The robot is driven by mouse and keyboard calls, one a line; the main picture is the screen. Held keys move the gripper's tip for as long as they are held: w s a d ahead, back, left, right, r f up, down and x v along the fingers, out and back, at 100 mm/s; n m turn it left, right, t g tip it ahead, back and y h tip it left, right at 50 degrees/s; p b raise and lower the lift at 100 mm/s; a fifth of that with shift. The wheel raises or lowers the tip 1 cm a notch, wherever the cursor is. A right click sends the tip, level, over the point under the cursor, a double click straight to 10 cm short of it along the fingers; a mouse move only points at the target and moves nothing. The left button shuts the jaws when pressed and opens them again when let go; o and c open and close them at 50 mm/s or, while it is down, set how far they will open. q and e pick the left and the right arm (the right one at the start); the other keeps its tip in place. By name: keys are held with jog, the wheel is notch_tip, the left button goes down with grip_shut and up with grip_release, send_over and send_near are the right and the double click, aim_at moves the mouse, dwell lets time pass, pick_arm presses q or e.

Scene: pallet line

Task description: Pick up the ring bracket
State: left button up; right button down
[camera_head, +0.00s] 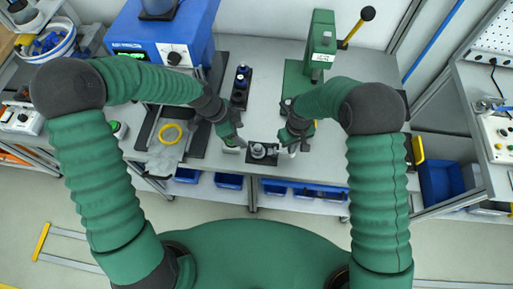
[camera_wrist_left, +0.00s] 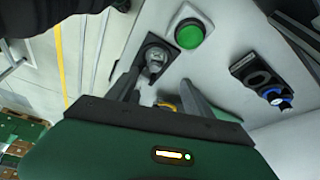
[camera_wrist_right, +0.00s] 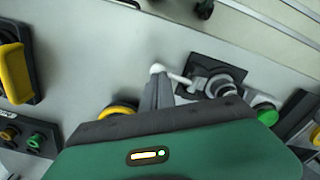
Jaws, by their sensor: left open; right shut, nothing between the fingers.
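A grey metal ring-shaped part, which looks like the ring bracket (camera_head: 260,150), sits on a small dark plate near the bench's front edge. It also shows in the left wrist view (camera_wrist_left: 155,57) and the right wrist view (camera_wrist_right: 219,84). My left gripper (camera_head: 238,143) is above the bench just left of it, fingers apart and empty. My right gripper (camera_head: 290,146) is just right of it, fingers together and empty. A short rod with a white ball knob (camera_wrist_right: 157,69) reaches from the plate to beside the right fingertips. Both grippers appear apart from the part.
A dark block with round parts (camera_head: 240,85) lies further back. A blue machine (camera_head: 155,45) stands at left and a green press (camera_head: 318,50) at right. A yellow ring (camera_head: 170,134) lies left of my left gripper.

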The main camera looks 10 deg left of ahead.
aim_at(255, 146)
pick_arm(q)
jog(key=x, duration=1.1)
jog(key=shift+s+d, duration=0.35)
jog(key=shift+d, duration=0.05)
jog(key=shift+w+d+f, duration=0.1)
jog(key=shift+w+f, duration=0.05)
jog(key=shift+f, duration=0.2)
jog(key=shift+r, duration=0.1)
grip_shut()
